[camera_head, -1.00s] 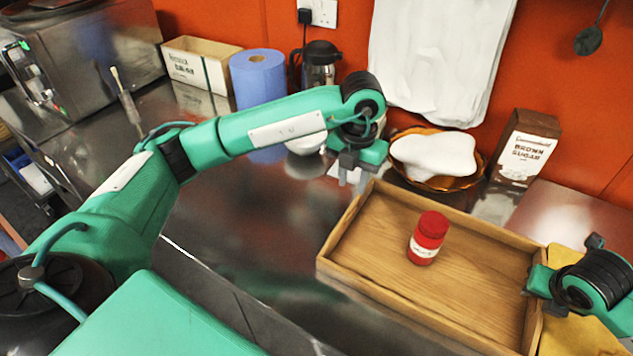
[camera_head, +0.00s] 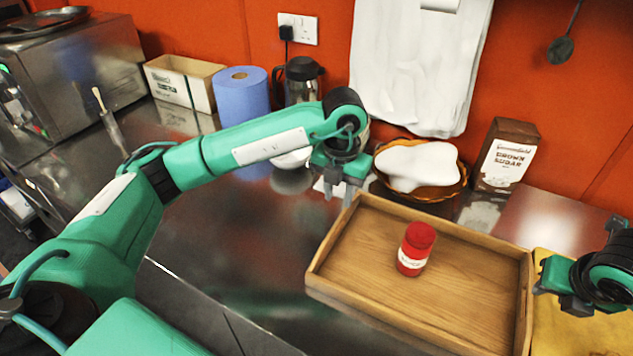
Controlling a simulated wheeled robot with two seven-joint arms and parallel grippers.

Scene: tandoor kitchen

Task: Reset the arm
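My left gripper (camera_head: 338,192) hangs above the counter just off the wooden tray's back-left corner, fingers pointing down. Its two fingertips are apart with nothing between them. My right gripper (camera_head: 557,296) is at the right edge of the view, beside the tray's right wall and over a yellow cloth. Its fingers look apart and it holds nothing that I can see; part of its arm is cut off by the frame. A red-lidded jar (camera_head: 415,249) with a white label stands upright in the wooden tray (camera_head: 350,291), clear of both grippers.
A blue paper roll (camera_head: 243,96), a flask (camera_head: 301,80) and a carton (camera_head: 184,83) stand along the wall. The steel counter (camera_head: 245,235) left of the tray is clear.

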